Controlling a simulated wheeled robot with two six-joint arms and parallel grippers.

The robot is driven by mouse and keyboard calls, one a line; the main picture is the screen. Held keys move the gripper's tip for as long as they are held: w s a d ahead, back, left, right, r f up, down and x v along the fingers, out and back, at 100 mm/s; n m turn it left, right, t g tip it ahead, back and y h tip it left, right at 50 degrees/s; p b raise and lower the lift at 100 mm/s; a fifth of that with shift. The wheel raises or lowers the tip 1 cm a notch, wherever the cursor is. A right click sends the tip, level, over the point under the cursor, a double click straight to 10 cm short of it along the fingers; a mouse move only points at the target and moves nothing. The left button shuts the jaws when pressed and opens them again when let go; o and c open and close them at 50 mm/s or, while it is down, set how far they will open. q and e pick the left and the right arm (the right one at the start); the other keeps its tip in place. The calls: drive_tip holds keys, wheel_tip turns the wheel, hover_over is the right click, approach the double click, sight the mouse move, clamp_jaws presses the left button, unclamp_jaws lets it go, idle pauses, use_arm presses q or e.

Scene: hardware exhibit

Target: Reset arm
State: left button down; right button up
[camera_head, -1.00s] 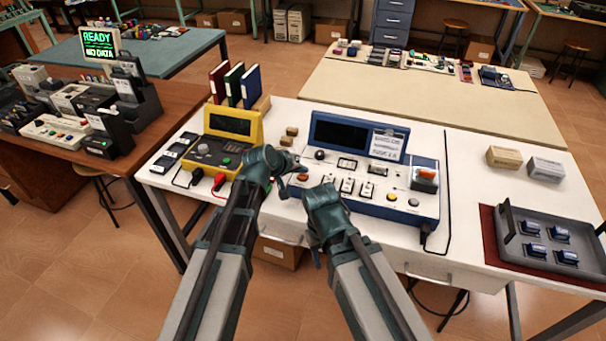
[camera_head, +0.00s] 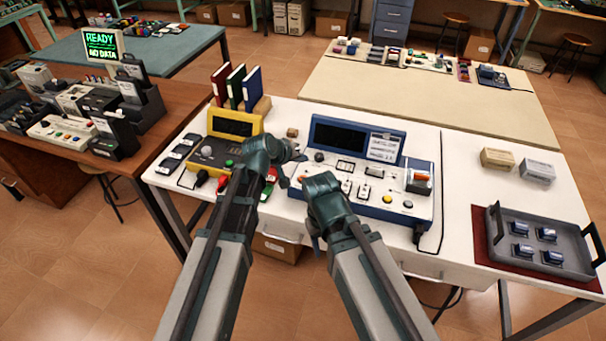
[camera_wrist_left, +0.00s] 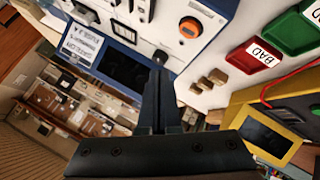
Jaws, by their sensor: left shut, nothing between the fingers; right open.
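My left gripper (camera_head: 297,154) is above the white table, between the yellow tester (camera_head: 233,122) and the blue instrument (camera_head: 357,133). It is shut and empty. In the left wrist view its fingers (camera_wrist_left: 160,95) are together, tips near a black knob (camera_wrist_left: 160,57) on the blue instrument's panel; contact cannot be told. My right gripper (camera_head: 314,240) is lower, at the table's front edge beside the blue instrument. It is open, mostly hidden behind its own wrist, and no held object shows.
Wooden blocks (camera_wrist_left: 208,84) and red and green bins (camera_wrist_left: 254,54) lie close to the left gripper. A grey tray (camera_head: 494,222) with several blue parts stands on a red mat at right. Two small boxes (camera_head: 497,158) sit behind it. The table's right middle is clear.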

use_arm(q)
drive_tip(key=shift+s+f, duration=0.1)
drive_tip(key=s+a+f+m+g+y, duration=0.2)
drive_tip(key=s, duration=0.6)
drive_tip(key=s+a+f+m+g+y, duration=0.1)
drive_tip(key=s+f+g+y, duration=0.1)
drive_tip(key=s, duration=0.7)
drive_tip(key=s+a+f+m+g+y, duration=0.2)
drive_tip(key=s+g, duration=0.1)
drive_tip(key=s, duration=0.5)
drive_tip(key=shift+s+a+f+m+g+y, duration=0.25)
drive_tip(key=shift+a+m+g+y, duration=0.05)
drive_tip(key=shift+g+y, duration=0.1)
idle(0.5)
